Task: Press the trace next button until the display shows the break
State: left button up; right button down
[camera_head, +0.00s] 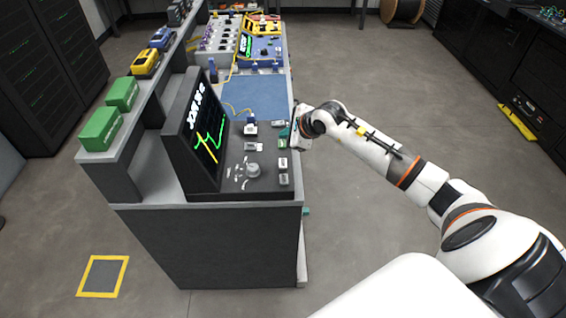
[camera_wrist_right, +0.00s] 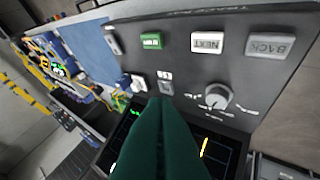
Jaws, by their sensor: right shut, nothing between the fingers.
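The white NEXT button (camera_wrist_right: 207,43) sits on the dark console panel between a green button (camera_wrist_right: 151,41) and the BACK button (camera_wrist_right: 270,45). In the head view, NEXT (camera_head: 283,163) is near the panel's right edge. My right gripper (camera_wrist_right: 160,102) is shut and empty; its dark green fingers cover part of the display in the wrist view. In the head view the gripper (camera_head: 286,132) is at the panel's right edge, beyond NEXT. I cannot tell its height. The tilted display (camera_head: 206,128) shows a green trace, a yellow segment and slanted white text, too small to read surely. My left gripper is out of view.
A knob (camera_head: 253,170) and small switches stand on the panel. A blue mat (camera_head: 255,96) lies behind, with other bench instruments farther back. A shelf with green boxes (camera_head: 101,129) runs along the left. The floor to the right is open.

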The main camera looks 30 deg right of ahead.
aim_at(286, 165)
jog(key=shift+f, duration=0.15)
notch_tip(286, 165, down, 8)
jog(key=b, duration=0.5)
jog(key=shift+f+b, duration=0.3)
jog(key=shift+a, duration=0.1)
dwell(1.7)
jog(key=shift+f+b, duration=0.4)
jog(key=shift+b, duration=0.1)
jog(key=shift+f+b, duration=0.5)
dwell(0.5)
jog(key=shift+r, duration=0.1)
jog(key=shift+r+p, duration=0.45)
jog(key=shift+r, duration=0.35)
